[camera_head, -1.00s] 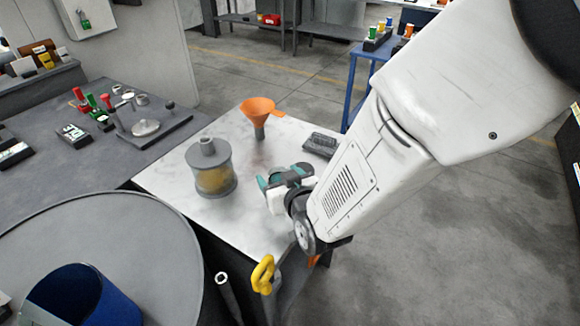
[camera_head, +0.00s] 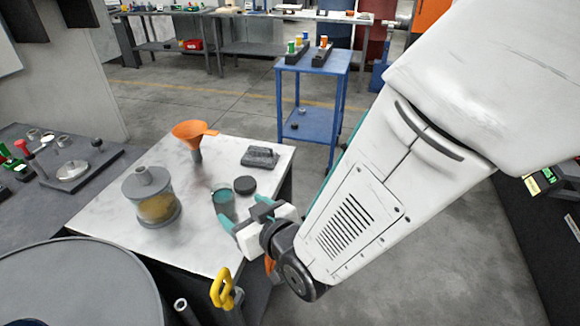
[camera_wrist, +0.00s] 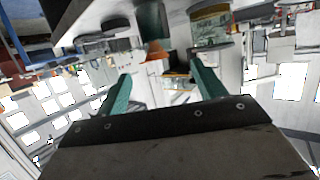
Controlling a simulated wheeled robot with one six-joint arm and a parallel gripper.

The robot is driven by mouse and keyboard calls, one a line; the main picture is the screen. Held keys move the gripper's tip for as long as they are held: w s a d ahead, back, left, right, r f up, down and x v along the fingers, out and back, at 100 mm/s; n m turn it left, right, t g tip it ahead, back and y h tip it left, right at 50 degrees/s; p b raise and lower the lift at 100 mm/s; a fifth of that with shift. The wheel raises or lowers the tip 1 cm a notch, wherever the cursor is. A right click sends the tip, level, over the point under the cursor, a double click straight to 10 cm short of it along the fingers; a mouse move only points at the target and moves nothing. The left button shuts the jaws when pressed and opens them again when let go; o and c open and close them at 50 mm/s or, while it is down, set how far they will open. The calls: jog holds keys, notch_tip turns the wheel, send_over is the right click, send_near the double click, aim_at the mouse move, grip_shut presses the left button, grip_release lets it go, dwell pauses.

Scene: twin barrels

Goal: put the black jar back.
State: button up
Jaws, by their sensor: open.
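A small translucent grey-teal jar (camera_head: 224,203) stands upright on the pale worktop in the head view. A flat black round lid or disc (camera_head: 245,185) lies just behind it. In the wrist view, the jar (camera_wrist: 150,25) is ahead of the fingers, with the black disc (camera_wrist: 100,26) beside it. I cannot tell for sure which of these is the black jar. My gripper (camera_head: 246,214) is open and empty, low over the worktop just in front of the small jar. Its teal fingers (camera_wrist: 160,76) show apart in the wrist view.
A larger clear jar with yellow contents (camera_head: 155,197), an orange funnel (camera_head: 194,133) and a dark block (camera_head: 260,156) stand on the worktop (camera_head: 205,255). A blue cart (camera_head: 315,65) with colour-topped items is behind. A grey barrel top (camera_head: 80,285) and yellow handle (camera_head: 222,288) are in front.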

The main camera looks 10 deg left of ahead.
jog(key=w+d+r+m+g+h, duration=0.1)
jog(key=w+d+r+m+h, duration=0.15)
jog(key=d, duration=0.55)
jog(key=w+d+r+m+h, duration=0.1)
jog(key=w+d+r+h, duration=0.15)
jog(key=d, duration=0.65)
jog(key=w+d+r+m+g+h, duration=0.1)
jog(key=w+d+r+m+h, duration=0.15)
jog(key=d, duration=0.55)
jog(key=s+d+r+m+g+h, duration=0.2)
jog(key=s+d+r, duration=0.1)
jog(key=s+d, duration=0.6)
jog(key=s+d+r+m+g+h, duration=0.2)
jog(key=s+d+r+g, duration=0.1)
jog(key=s+d, duration=0.7)
jog(key=shift+s+d+r+m+g, duration=0.15)
jog(key=shift+d+r+m+g, duration=0.15)
jog(key=shift+d, duration=0.35)
